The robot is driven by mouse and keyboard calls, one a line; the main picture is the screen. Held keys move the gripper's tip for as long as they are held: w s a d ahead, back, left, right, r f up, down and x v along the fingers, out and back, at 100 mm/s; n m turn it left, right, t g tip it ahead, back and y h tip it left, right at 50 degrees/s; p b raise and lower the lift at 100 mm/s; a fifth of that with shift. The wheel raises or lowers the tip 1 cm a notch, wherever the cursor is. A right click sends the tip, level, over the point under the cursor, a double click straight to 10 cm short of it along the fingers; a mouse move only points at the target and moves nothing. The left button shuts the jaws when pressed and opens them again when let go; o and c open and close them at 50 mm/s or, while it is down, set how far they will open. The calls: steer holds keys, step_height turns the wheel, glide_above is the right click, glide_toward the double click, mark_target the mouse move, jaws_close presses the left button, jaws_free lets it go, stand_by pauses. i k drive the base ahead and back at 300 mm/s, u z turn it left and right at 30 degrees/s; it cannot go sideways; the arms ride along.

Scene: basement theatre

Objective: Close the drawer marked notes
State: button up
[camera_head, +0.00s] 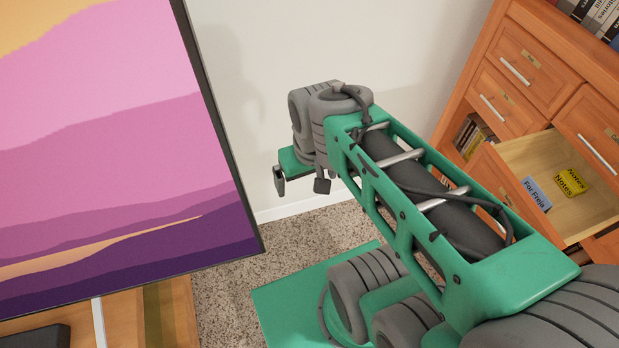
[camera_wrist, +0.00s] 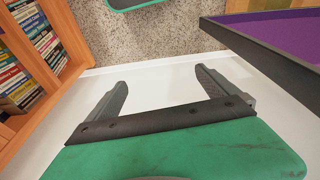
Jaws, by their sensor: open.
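A wooden drawer (camera_head: 590,216) stands pulled out of the wooden cabinet (camera_head: 545,60) at the right of the head view. A yellow item printed "Notes" (camera_head: 571,182) and a blue card reading "For Freja" (camera_head: 537,194) show at it. Part of the drawer's front and lower side is hidden by my arm, and I cannot read a label on its front. My gripper (camera_head: 301,184) is open and empty, left of the drawer and well apart from it. In the wrist view my gripper (camera_wrist: 163,82) has its fingers spread, with only wall and floor beyond.
A large pink and purple screen (camera_head: 110,130) stands at the left, above a wooden stand (camera_head: 165,310). Other closed drawers with metal handles (camera_head: 515,70) surround the open one. Books (camera_wrist: 30,55) fill a shelf in the wrist view. Carpet (camera_head: 225,290) lies between screen and cabinet.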

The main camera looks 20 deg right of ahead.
mark_target(500, 168)
steer(key=z, duration=1.55)
steer(key=k, duration=0.45)
steer(key=z, duration=0.8)
steer(key=i, duration=0.4)
steer(key=u, duration=0.15)
steer(key=k, duration=0.5)
steer(key=z, duration=0.55)
steer(key=i, duration=0.35)
steer(key=u, duration=3.35)
